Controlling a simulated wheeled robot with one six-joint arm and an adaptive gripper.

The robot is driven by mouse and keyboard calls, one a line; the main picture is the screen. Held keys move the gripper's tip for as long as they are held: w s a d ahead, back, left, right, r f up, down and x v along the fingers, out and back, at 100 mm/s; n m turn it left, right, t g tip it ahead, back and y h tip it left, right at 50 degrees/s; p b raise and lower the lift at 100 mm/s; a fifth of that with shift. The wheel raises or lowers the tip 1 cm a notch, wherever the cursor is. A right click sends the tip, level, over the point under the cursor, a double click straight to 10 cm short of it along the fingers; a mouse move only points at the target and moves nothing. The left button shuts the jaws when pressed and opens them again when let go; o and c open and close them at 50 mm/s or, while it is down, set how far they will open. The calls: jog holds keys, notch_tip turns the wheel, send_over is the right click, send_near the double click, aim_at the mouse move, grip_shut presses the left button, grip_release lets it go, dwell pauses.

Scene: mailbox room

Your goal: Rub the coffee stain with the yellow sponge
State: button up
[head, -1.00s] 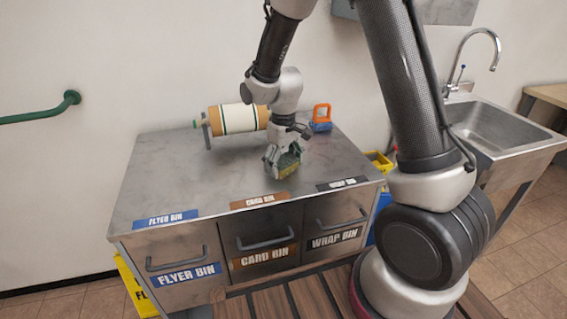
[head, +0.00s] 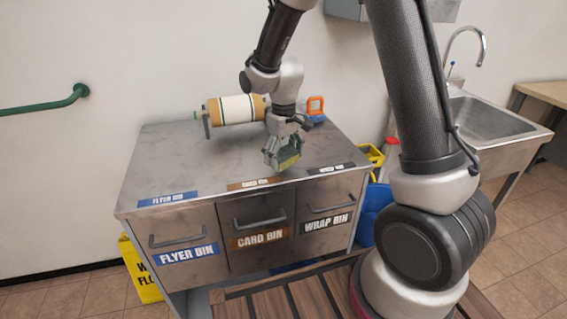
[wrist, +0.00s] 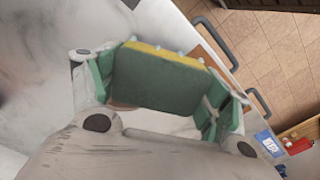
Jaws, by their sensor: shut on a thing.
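My gripper (head: 283,155) is shut on the yellow sponge (wrist: 155,78), which has a dark green scrub face and a yellow edge. In the wrist view the sponge sits between the two green-padded fingers of my gripper (wrist: 160,92). In the head view a yellow strip of the sponge (head: 289,162) shows low between the fingers, close to the counter's front edge behind the card bin label. I cannot tell whether it touches the metal top. No coffee stain can be clearly made out; a dark blotch shows at the wrist view's left edge.
The metal cabinet top (head: 190,170) is mostly clear. A striped roll (head: 237,109) on a holder and an orange-and-blue item (head: 315,108) stand at its back. Bin drawers (head: 250,235) line its front. A sink (head: 490,125) and blue bucket (head: 374,212) are right.

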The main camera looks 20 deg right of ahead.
jog(key=shift+r, duration=2.9)
